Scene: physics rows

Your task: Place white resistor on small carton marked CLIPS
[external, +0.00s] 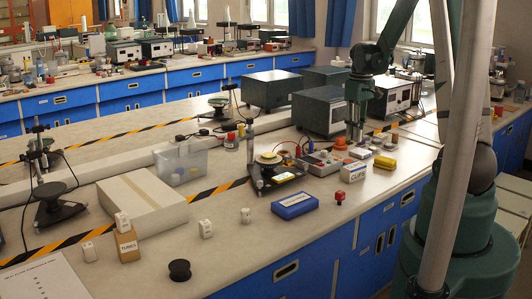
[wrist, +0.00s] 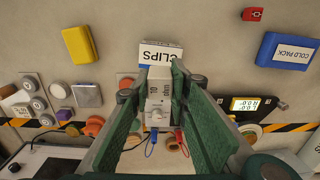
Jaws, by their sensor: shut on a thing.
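The small carton marked CLIPS (external: 353,173) stands on the bench near its right front, a white box with a blue band. In the wrist view the carton (wrist: 161,52) shows just beyond my fingertips. My gripper (wrist: 159,85) is shut on the white resistor (wrist: 158,98), a pale block marked 10 ohm, held between the green fingers. In the external view my gripper (external: 355,134) points down above the bench, behind the carton. The resistor cannot be made out there. Whether it touches the carton cannot be told.
A yellow block (external: 385,163) lies right of the carton. A blue cold pack (external: 295,205) and a red block (external: 339,197) lie in front. A meter with leads (external: 322,163) stands to the left. Several white blocks, a brown carton (external: 126,246) and a clear bin (external: 180,164) stand farther left.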

